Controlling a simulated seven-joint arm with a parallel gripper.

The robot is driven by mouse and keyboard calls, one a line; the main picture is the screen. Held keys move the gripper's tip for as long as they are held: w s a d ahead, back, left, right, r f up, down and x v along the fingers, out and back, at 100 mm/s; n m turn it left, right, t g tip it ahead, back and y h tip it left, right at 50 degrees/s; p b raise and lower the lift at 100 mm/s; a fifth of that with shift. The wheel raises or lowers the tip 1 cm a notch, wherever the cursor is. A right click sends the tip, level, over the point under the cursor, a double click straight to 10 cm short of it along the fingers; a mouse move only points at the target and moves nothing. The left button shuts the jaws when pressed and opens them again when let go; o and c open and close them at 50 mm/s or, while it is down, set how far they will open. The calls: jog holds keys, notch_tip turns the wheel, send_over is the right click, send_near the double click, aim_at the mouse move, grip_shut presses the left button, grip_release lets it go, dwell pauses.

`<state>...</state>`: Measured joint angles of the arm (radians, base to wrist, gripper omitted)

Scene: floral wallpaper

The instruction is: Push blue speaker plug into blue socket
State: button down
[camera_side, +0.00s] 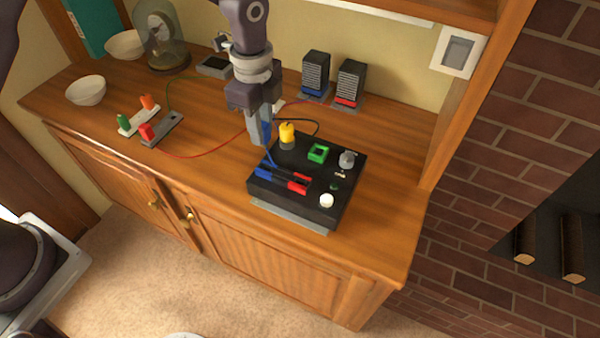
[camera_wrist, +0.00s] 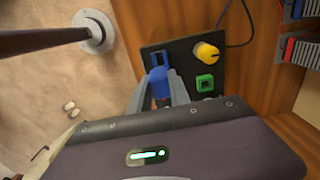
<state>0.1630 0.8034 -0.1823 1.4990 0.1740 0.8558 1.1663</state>
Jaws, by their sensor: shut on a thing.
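The black control box (camera_side: 318,205) lies on the wooden cabinet top. Its blue socket (camera_side: 263,173) is at the box's left front corner, and a red socket (camera_side: 298,187) is to its right. My gripper (camera_side: 260,138) is above the box's left side, pointing down. It is shut on the blue plug (camera_side: 267,130), which the fingers partly hide. In the wrist view the blue plug (camera_wrist: 160,84) sits between the two fingers, and the blue socket (camera_wrist: 159,58) shows just beyond it. The plug appears apart from the socket; the exact height gap is unclear.
The box carries a yellow knob (camera_side: 287,135), a green square part (camera_side: 318,153), a grey knob (camera_side: 347,159) and a white button (camera_side: 326,200). Two speakers (camera_side: 316,72) stand behind. Cables run over the cabinet top to connector blocks (camera_side: 160,129) at left. The right front top is clear.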

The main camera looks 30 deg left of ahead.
jog(key=shift+f, duration=0.1)
jog(key=shift+f, duration=3.15)
jog(key=shift+f, duration=1.2)
jog(key=c, duration=1.1)
grip_release()
jog(key=shift+f, duration=0.1)
jog(key=shift+c, duration=0.2)
notch_tip(320, 180, up, 7)
jog(key=shift+r, duration=0.1)
